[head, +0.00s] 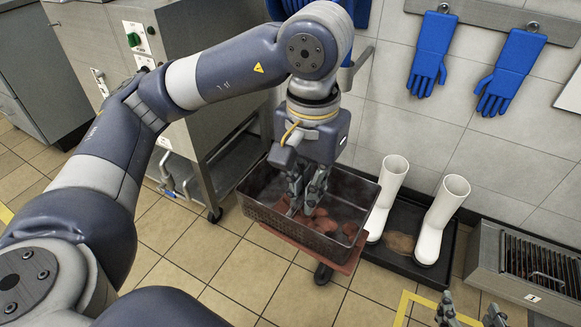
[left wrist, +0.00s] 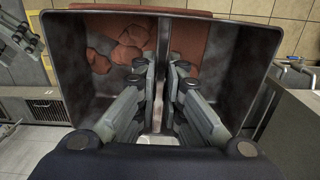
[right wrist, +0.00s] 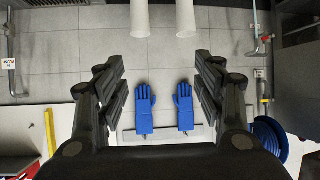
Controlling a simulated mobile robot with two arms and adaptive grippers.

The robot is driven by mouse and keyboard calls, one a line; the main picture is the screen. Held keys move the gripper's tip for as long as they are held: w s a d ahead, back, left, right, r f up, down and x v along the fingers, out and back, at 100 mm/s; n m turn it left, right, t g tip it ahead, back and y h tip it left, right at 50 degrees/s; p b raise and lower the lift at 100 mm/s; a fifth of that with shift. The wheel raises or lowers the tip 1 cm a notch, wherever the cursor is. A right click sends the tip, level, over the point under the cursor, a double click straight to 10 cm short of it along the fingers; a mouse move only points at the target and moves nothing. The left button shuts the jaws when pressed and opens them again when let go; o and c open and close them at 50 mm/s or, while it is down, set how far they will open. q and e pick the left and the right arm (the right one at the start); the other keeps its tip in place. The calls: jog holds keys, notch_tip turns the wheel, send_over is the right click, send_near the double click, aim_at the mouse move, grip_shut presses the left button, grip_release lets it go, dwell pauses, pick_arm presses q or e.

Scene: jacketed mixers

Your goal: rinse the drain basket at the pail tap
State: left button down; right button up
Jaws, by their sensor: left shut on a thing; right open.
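The drain basket (head: 290,225), a dark grey rectangular tub with mesh-like sides, is near the middle of the head view. Reddish-brown lumps (head: 335,215) lie inside; they also show in the left wrist view (left wrist: 122,54). My left gripper (head: 306,207) reaches down into the basket and is shut on its thin upright middle part (left wrist: 161,75). The fingers hide much of this part. My right gripper (head: 470,312) is open and empty at the bottom right, apart from the basket. I cannot identify the pail tap with certainty.
A reddish board (head: 280,237) is under the basket. White boots (head: 440,220) stand in a dark tray beside it. A steel mixer (head: 190,100) stands left, with a blue-handled valve (head: 170,190). A grated steel unit (head: 530,265) is right. Blue gloves (head: 430,52) hang on the wall.

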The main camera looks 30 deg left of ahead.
aim_at(302, 195)
pick_arm(q)
jog(key=shift+s+r, duration=0.1)
jog(key=shift+r, duration=0.05)
jog(key=shift+s+d+r+p, duration=0.2)
jog(key=shift+s+r+p, duration=0.3)
jog(key=shift+s, duration=0.1)
jog(key=shift+s+d+r+p, duration=0.15)
jog(key=shift+s+r+p, duration=0.2)
jog(key=shift+s+r, duration=0.15)
jog(key=shift+s+d+r+p, duration=0.1)
jog(key=shift+s+r+p, duration=0.25)
jog(key=shift+s, duration=0.2)
jog(key=shift+s+d+r+p, duration=0.15)
jog(key=shift+s+r+p, duration=0.15)
jog(key=shift+s+r, duration=0.3)
pick_arm(e)
jog(key=s+d+f+g+h, duration=0.1)
jog(key=s+d+f+g, duration=0.1)
jog(key=s+f+g, duration=0.2)
jog(key=s+d+f+g+h, duration=0.1)
jog(key=s+d+f+g, duration=0.1)
jog(key=s, duration=0.7)
jog(key=shift+s+d+f+m+g, duration=0.15)
jog(key=shift+d+f+m+g, duration=0.15)
jog(key=shift+f+g, duration=0.65)
pick_arm(q)
jog(key=shift+f, duration=0.1)
pick_arm(e)
jog(key=shift+r, duration=0.1)
